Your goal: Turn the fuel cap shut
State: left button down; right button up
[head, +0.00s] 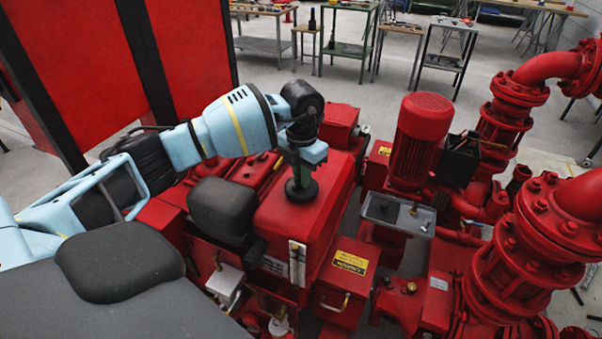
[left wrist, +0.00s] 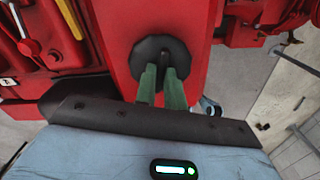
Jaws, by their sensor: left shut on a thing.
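The fuel cap (head: 301,191) is a dark round disc on top of the red fuel tank (head: 283,220), near the middle of the head view. In the left wrist view the cap (left wrist: 160,50) shows as a black disc on the red surface. My left gripper (head: 301,172) points down onto the cap. Its two green fingers (left wrist: 161,78) are shut on the cap's raised middle part, which they mostly hide. Whether the cap is fully tightened cannot be told. My right gripper is not in view.
A red motor (head: 422,130) and thick red pipes (head: 530,240) stand to the right. A grey tray (head: 397,214) and a yellow-labelled red box (head: 346,280) are close by. A red panel (head: 110,60) rises at the left. Workbenches (head: 345,48) stand far back beyond open floor.

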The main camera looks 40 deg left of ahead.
pick_arm(q)
jog(key=m, duration=0.3)
jog(key=shift+m, duration=0.4)
jog(key=m, duration=0.3)
jog(key=shift+m, duration=0.3)
jog(key=m, duration=0.3)
jog(key=shift+m, duration=2.2)
jog(key=c, duration=1.5)
grip_release()
